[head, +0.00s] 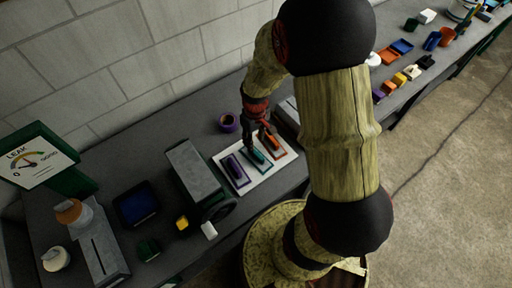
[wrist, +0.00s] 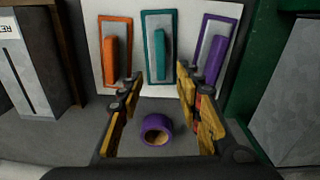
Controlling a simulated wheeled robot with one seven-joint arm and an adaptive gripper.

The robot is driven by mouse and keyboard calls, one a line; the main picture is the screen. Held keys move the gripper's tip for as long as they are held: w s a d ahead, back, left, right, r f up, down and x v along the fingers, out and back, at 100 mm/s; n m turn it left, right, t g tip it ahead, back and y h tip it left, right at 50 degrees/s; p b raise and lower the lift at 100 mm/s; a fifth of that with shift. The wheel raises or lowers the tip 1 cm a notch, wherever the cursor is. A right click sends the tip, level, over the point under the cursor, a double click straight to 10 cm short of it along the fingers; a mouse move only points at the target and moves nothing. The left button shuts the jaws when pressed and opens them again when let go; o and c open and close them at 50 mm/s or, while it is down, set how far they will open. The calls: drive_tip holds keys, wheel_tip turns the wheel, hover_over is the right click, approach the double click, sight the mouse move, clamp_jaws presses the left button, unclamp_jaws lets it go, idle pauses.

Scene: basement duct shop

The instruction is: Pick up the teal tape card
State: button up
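The teal tape card (head: 259,155) lies on a white board (head: 262,182) on the dark bench, between a purple card (head: 237,169) and an orange card (head: 270,140). In the wrist view the teal card (wrist: 160,54) sits upper middle over a teal-bordered rectangle, with orange to its left and purple to its right. My gripper (head: 260,136) is just above the board near the teal card's far end. In the wrist view my gripper (wrist: 159,87) is open, its fingers spread, with nothing held between them; contact with the card cannot be told.
A purple tape roll (head: 228,122) stands on the bench behind the board; it also shows in the wrist view (wrist: 156,129). A grey box-shaped machine (head: 195,172) stands left of the board. Blue and green bins and small blocks lie farther left.

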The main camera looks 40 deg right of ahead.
sight(256, 152)
drive_tip(key=shift+s+d+f, duration=0.2)
drive_tip(key=shift+s+f, duration=0.1)
drive_tip(key=shift+f, duration=0.4)
drive_tip(key=f, duration=0.7)
drive_tip(key=shift+a+f, duration=0.2)
drive_tip(key=shift+f, duration=0.2)
drive_tip(key=shift+c, duration=0.4)
drive_tip(key=c, duration=0.7)
clamp_jaws()
